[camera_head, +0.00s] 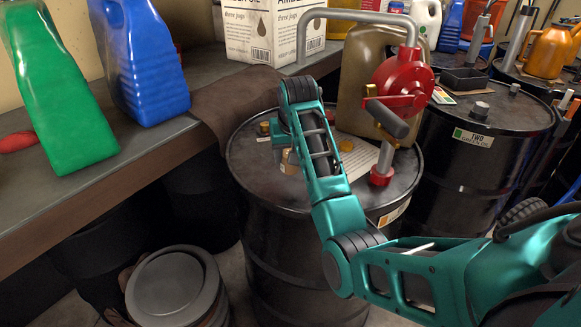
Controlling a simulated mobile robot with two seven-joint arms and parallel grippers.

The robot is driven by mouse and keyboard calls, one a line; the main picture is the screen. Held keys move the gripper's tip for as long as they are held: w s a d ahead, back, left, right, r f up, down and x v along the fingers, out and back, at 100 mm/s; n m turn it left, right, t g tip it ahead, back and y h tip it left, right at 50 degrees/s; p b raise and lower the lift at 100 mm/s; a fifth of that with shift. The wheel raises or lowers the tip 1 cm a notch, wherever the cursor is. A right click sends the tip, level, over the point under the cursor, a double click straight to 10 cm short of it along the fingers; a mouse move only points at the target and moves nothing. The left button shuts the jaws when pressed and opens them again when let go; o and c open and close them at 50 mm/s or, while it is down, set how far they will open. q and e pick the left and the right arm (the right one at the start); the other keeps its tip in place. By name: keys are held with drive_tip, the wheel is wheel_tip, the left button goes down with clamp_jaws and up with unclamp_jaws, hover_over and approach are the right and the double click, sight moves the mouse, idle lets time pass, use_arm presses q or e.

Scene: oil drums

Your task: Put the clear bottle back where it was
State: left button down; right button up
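My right arm comes in from the lower right and reaches over the black drum (395,190) with the red hand pump (403,82). My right gripper (277,142) is low over the left part of the drum top, mostly hidden behind my own wrist. A small amber-brown item (290,163) shows just below it and may be the clear bottle, but it is too hidden to be sure. Whether the gripper touches or holds it cannot be told. No other clear bottle can be made out. My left gripper is not in view.
A tan jug (362,65) and a paper sheet (358,160) are on the drum behind my arm. The bench at left holds a green jug (55,95), a blue jug (143,65) and a white carton (262,35). A lidded grey bucket (172,290) stands below.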

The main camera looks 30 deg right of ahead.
sight(290, 168)
drive_tip(key=shift+f, duration=2.15)
drive_tip(key=shift+f, duration=0.1)
drive_tip(key=o, duration=1.2)
drive_tip(key=shift+c, duration=0.2)
drive_tip(key=v, duration=1.2)
